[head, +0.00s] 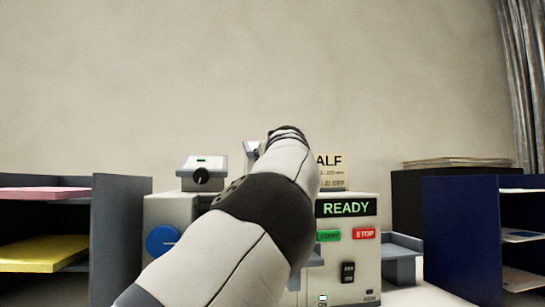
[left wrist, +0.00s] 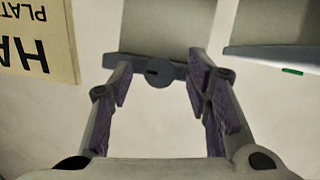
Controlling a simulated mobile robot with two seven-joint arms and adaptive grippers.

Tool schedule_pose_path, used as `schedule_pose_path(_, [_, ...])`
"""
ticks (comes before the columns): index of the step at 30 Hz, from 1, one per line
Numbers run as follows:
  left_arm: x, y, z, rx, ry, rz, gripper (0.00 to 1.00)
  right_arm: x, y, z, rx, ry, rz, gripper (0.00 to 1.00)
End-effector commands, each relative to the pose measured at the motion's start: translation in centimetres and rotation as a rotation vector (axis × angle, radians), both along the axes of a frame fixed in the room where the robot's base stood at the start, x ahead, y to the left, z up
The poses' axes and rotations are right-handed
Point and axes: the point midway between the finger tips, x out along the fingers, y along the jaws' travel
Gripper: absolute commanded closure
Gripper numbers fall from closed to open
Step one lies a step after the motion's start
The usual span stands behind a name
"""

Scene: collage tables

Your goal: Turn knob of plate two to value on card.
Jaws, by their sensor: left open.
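A small box with a black knob (head: 201,177) stands on top of the machine, left of my arm. A second pale device (head: 250,150) is mostly hidden behind my arm. The card (head: 333,173) is partly covered by my arm; "ALF" shows on it. In the left wrist view the card (left wrist: 38,42) is upside down at upper left, with "HA" and "PLAT" readable. My left gripper (left wrist: 160,78) is open and empty. A grey round part with a dark slot (left wrist: 160,74), on the edge of a grey plate (left wrist: 160,30), appears between its fingertips; contact cannot be told.
The machine has a READY display (head: 346,207), a green button (head: 328,236), a red STOP button (head: 364,233) and a blue round dial (head: 162,240). Shelf units stand left (head: 122,240) and right (head: 462,240). Another grey panel (left wrist: 270,30) is at upper right in the wrist view.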

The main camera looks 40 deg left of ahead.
Motion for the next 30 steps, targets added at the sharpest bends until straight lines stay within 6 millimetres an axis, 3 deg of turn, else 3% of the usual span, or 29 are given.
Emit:
schedule_pose_path(14, [-4.7,-5.4,0.1,0.000,-0.002,-0.001,0.55,0.0,0.0,0.0,0.000,0.000,0.000,0.47])
schedule_pose_path(27, [-4.9,-5.5,0.0,0.001,-0.001,0.000,0.55,0.0,0.0,0.0,0.000,0.000,0.000,0.47])
schedule_pose_path(30, [-5.6,-4.3,-0.2,-0.036,-0.039,0.034,0.55,-0.4,0.0,-0.4,0.001,0.014,0.000,0.47])
